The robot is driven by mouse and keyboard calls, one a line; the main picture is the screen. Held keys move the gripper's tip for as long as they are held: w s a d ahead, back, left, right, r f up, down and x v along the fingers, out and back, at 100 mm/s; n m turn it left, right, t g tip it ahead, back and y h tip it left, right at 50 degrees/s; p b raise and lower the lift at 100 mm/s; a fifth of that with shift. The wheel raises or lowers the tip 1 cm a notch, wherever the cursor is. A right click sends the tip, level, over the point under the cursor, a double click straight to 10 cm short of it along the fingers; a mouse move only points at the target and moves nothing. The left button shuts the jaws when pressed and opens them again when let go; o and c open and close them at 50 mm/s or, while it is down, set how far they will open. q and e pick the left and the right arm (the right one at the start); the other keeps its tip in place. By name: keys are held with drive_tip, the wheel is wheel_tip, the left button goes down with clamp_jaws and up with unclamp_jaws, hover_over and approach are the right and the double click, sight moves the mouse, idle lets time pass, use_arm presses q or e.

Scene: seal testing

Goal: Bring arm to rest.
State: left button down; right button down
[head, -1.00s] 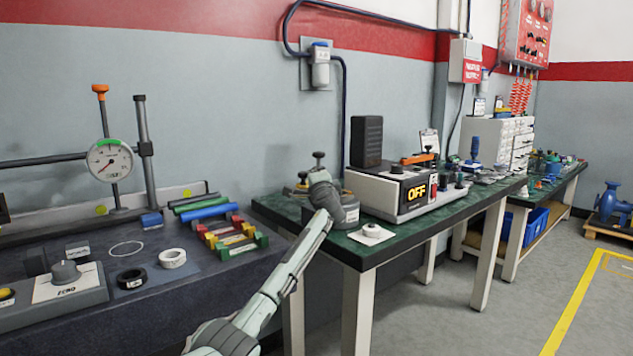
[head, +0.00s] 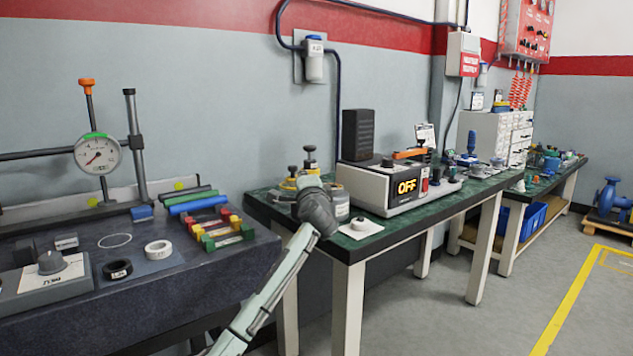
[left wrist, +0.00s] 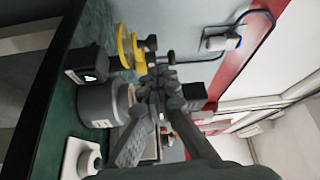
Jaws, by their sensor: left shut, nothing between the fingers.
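My left arm reaches up from the bottom of the head view, and its gripper end (head: 316,203) is in front of the left end of the green-topped bench (head: 375,243). In the left wrist view the fingers of my left gripper (left wrist: 157,82) are together with nothing between them. A grey canister (left wrist: 97,103) stands close by the fingers in that view; in the head view my wrist partly hides it. My right gripper is in neither view.
A dark bench (head: 185,305) at left carries a dial gauge (head: 97,153), rings and coloured blocks. Open floor (head: 480,300) lies at right.

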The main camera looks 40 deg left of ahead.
use_arm(q)
drive_tip(key=shift+s+d+f, duration=0.1)
drive_tip(key=s+d+f+n+g+h, duration=0.15)
drive_tip(key=s+d+f, duration=0.25)
drive_tip(key=f, duration=0.8)
drive_tip(key=s+d+f+g+h, duration=0.1)
drive_tip(key=s+d+f+h, duration=0.25)
drive_tip(key=f, duration=0.85)
drive_tip(key=s+d+f+g+h, duration=0.2)
drive_tip(key=s+d+f, duration=0.25)
drive_tip(key=f, duration=0.65)
drive_tip(key=s+d+f+n+g+h, duration=0.1)
drive_tip(key=s+d+f, duration=0.3)
drive_tip(key=s, duration=0.5)
drive_tip(key=s+d+f+n+g+h, duration=0.2)
drive_tip(key=s+d+f, duration=0.3)
drive_tip(key=s+f, duration=0.4)
drive_tip(key=s+d+f+n+g+h, duration=0.1)
drive_tip(key=s+d+f+g+h, duration=0.1)
drive_tip(key=s+d+f, duration=0.3)
drive_tip(key=s+f, duration=0.2)
drive_tip(key=s, duration=0.2)
drive_tip(key=shift+s+d, duration=0.15)
drive_tip(key=shift+s, duration=0.2)
